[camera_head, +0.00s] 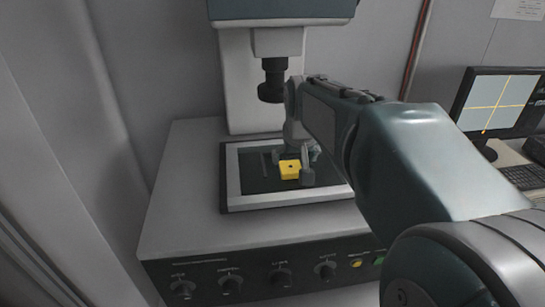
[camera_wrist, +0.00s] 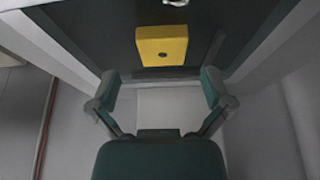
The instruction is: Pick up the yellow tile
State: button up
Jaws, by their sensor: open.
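The yellow tile (camera_head: 289,169) is a small block with a dark hole in its top. It lies on the dark stage plate (camera_head: 257,184) of the machine. In the wrist view the tile (camera_wrist: 162,45) is at the upper middle, beyond my open fingertips. My gripper (camera_wrist: 159,85) is open and empty, its two fingers spread wide on either side. In the head view my gripper (camera_head: 305,165) is just right of the tile, and part of it is hidden behind my arm. I cannot tell if a finger touches the tile.
The stage has a raised pale frame (camera_head: 232,178). A dark lens barrel (camera_head: 271,80) hangs above it, close to my wrist. The front panel has several knobs (camera_head: 231,284). A monitor (camera_head: 498,102) and keyboard (camera_head: 526,177) are at the right.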

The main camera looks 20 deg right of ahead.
aim_at(291, 167)
jog(key=x, duration=0.3)
jog(key=shift+w+a+f, duration=0.15)
jog(key=shift+w+f, duration=0.1)
jog(key=shift+c, duration=0.3)
jog(key=c, duration=1)
jog(key=shift+r, duration=0.1)
